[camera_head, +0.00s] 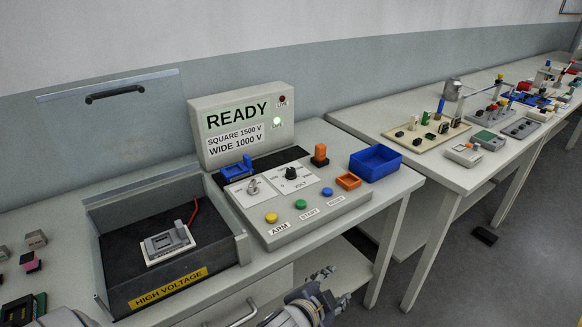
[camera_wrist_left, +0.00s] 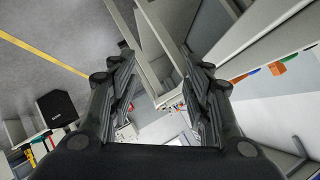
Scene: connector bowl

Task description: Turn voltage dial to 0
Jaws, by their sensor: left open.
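The voltage dial (camera_head: 291,174) is a small black knob on the white plate marked VOLT, on the sloped grey control panel (camera_head: 330,211) in the head view. Its scale is too small to read, so I cannot tell its setting. A pale switch knob (camera_head: 253,187) sits on the plate to its left. My left gripper (camera_head: 324,284) is at the bottom of the head view, in front of the table edge and well away from the dial. In the left wrist view its fingers (camera_wrist_left: 157,68) are apart with nothing held between them. My right gripper is not in view.
Yellow, green and blue buttons line the panel's front. Behind it stands a sign (camera_head: 243,122) reading READY. A high-voltage box (camera_head: 172,287) with its lid raised is at left.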

